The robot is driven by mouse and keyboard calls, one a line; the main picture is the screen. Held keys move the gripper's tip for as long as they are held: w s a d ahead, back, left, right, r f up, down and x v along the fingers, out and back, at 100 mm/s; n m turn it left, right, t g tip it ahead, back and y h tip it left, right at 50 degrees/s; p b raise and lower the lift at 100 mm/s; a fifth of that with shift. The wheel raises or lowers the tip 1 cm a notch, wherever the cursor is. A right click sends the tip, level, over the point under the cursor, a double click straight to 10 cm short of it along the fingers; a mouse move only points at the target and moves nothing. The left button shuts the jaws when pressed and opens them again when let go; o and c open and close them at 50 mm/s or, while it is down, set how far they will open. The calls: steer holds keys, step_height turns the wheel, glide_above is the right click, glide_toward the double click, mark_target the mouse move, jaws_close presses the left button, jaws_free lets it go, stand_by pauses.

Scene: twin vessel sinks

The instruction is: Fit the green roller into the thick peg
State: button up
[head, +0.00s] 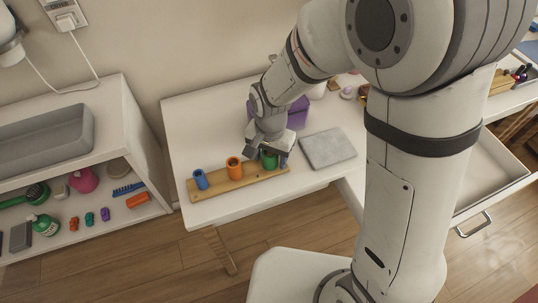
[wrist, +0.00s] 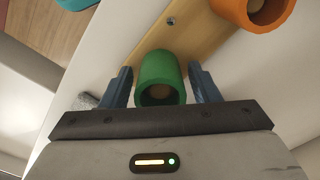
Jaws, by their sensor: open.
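The green roller (head: 269,161) is at the right end of the wooden board (head: 222,184), partly hidden by my gripper (head: 270,150). In the wrist view the green roller (wrist: 158,68) is upright between the two blue fingers of my gripper (wrist: 160,74). The fingers are open, with a gap on each side of it. A tan core shows inside its open end, like a peg within it; how deep it sits and how thick the peg is, I cannot tell. The orange roller (head: 234,167) and the blue roller (head: 200,179) stand farther left on the board.
A grey slab (head: 327,147) lies on the table to the right. A purple box (head: 296,112) stands behind my gripper. A low shelf (head: 90,195) with a grey bin (head: 45,135) and small items is at the left. The table's front strip is mostly clear.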

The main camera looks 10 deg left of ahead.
step_height(320, 180, up, 12)
steer(key=s+d+r+n+t, duration=0.1)
steer(key=s+d+r, duration=0.1)
steer(key=d, duration=0.9)
steer(key=s+d+r+n+t, duration=0.1)
steer(key=s+d+r, duration=0.2)
steer(key=d, duration=0.9)
steer(key=shift+s+n+p, duration=0.4)
steer(key=shift+s, duration=0.8)
